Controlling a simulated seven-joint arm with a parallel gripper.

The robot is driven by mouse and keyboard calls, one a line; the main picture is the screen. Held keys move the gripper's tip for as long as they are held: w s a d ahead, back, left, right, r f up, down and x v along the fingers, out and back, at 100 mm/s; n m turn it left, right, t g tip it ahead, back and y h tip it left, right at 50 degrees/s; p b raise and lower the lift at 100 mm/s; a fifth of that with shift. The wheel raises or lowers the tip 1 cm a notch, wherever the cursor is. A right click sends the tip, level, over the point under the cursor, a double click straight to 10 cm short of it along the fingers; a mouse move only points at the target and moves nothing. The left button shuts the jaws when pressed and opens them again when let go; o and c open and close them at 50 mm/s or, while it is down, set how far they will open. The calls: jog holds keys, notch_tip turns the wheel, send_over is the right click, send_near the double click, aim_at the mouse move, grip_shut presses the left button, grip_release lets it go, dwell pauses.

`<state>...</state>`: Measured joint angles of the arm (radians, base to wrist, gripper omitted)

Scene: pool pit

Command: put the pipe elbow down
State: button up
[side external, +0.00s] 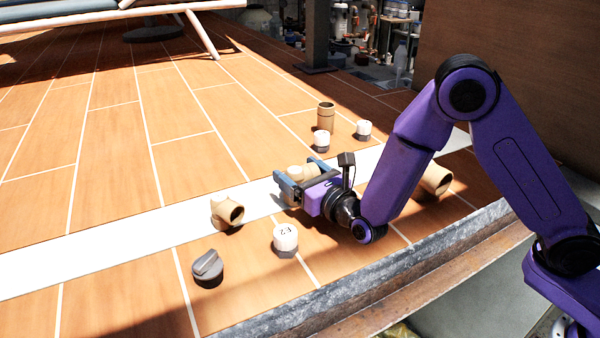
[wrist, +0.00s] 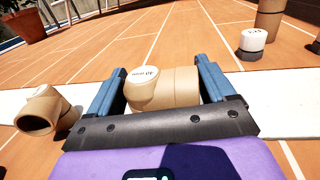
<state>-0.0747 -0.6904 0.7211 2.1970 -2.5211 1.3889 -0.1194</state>
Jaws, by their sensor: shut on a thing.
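A tan pipe elbow (side external: 303,173) with printed lettering on its pale end sits between the blue fingers of my gripper (side external: 297,176). In the wrist view, the elbow (wrist: 178,88) lies across the space between the fingers of my gripper (wrist: 161,78), its lettered end turned up at the left. My gripper is shut on it, low over the white strip (side external: 130,244) of the tiled floor. I cannot tell whether the elbow touches the floor. The fingers and palm hide part of it.
Another tan pipe fitting (side external: 227,212) lies to the left. White-and-dark caps (side external: 285,240), (side external: 321,142), (side external: 364,130), a dark grey cap (side external: 207,268), an upright tan coupling (side external: 326,117) and a tan pipe piece (side external: 437,178) stand around. The tiles at far left are clear.

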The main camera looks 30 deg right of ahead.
jog(key=shift+f, duration=0.1)
jog(key=o, duration=1)
jog(key=shift+c, duration=0.2)
jog(key=shift+s, duration=0.3)
jog(key=s, duration=0.3)
jog(key=s+d, duration=0.1)
jog(key=s, duration=0.3)
jog(key=s+d, duration=0.1)
jog(key=s, duration=0.3)
jog(key=shift+s, duration=0.15)
jog(key=shift+r, duration=0.2)
